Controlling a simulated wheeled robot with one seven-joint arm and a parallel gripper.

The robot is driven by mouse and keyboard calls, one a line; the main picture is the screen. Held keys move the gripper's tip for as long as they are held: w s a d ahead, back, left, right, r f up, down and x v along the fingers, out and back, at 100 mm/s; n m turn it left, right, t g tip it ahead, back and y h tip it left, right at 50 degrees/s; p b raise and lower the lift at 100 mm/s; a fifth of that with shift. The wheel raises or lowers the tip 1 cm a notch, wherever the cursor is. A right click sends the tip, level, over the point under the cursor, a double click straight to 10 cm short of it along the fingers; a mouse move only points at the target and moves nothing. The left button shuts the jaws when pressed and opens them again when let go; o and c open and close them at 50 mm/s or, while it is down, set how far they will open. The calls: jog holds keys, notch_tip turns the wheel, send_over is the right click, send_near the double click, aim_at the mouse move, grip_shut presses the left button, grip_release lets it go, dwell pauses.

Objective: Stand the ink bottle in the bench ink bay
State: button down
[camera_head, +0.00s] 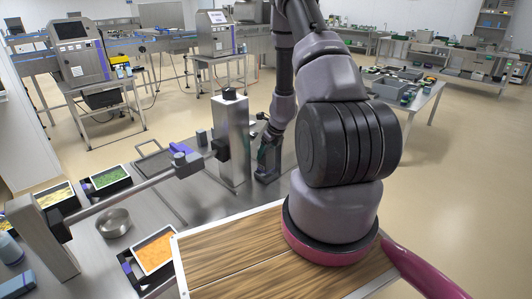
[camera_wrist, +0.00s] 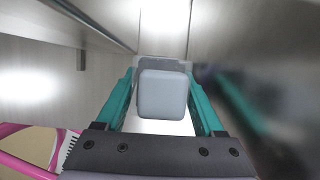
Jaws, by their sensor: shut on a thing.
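My gripper (camera_head: 268,155) is low over the steel bench, just right of the upright steel column, with its teal fingers pointing down. In the wrist view my gripper (camera_wrist: 162,100) is shut on a pale grey, rounded block, which I take to be the ink bottle (camera_wrist: 163,95); I look down on its top end. In the head view the bottle is mostly hidden by the gripper and arm. A dark grey holder (camera_head: 267,177), probably the ink bay, shows on the bench directly below the gripper. I cannot tell whether the bottle's base touches it.
The steel column (camera_head: 232,140) stands close left of the gripper, with a crossbar (camera_head: 130,190) reaching left. Food trays (camera_head: 155,250) and a metal bowl (camera_head: 114,223) are on the left bench. A wooden top (camera_head: 235,250) lies in front.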

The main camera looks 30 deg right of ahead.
jog(key=shift+f, duration=0.1)
jog(key=shift+f, duration=0.5)
jog(key=shift+f, duration=0.35)
jog(key=shift+f, duration=0.35)
jog(key=shift+f, duration=0.15)
dwell(0.4)
grip_release()
